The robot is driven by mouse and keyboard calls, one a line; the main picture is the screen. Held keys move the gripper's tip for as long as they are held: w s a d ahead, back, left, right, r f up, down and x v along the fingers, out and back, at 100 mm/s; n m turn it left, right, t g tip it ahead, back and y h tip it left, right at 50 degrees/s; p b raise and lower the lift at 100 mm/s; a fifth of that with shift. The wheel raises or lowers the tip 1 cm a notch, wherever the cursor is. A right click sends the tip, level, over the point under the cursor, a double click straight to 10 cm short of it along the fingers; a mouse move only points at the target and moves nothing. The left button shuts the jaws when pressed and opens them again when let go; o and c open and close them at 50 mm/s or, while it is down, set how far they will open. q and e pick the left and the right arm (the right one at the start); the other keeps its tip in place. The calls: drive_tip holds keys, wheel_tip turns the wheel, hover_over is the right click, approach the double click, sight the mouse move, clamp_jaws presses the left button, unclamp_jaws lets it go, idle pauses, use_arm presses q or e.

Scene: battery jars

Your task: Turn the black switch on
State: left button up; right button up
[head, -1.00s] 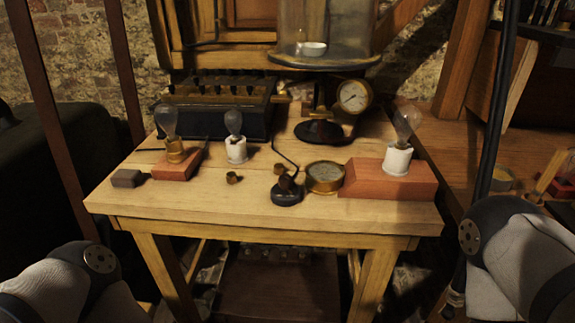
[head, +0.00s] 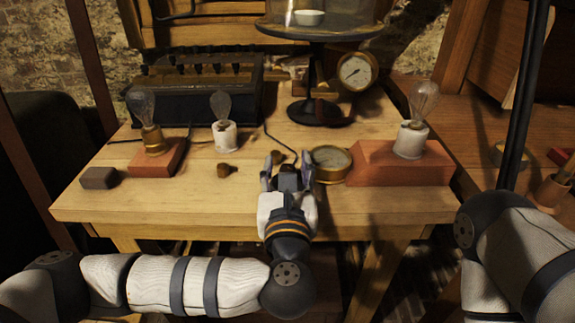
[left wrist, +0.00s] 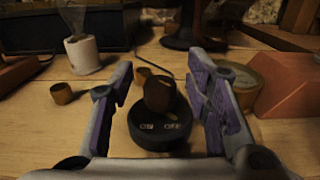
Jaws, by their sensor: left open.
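The black switch (left wrist: 160,130) is a round black base with a dark knob on top, at the front middle of the wooden table. Its base carries two white labels, one reading like ON at the left and one like OFF at the right. In the left wrist view it lies between the spread fingers of my left gripper (left wrist: 165,108), which is open and holds nothing. In the head view my left gripper (head: 287,165) hides most of the switch. The fingers appear apart from the knob. My right gripper is outside both current views; only part of the right arm shows.
A brass dial (head: 330,164) and a red block (head: 400,172) with a bulb stand close right of the switch. A small brass piece (head: 227,170) and a bulb in a white socket (head: 225,136) are at left.

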use_arm(q)
drive_tip(key=shift+w, duration=0.25)
clamp_jaws()
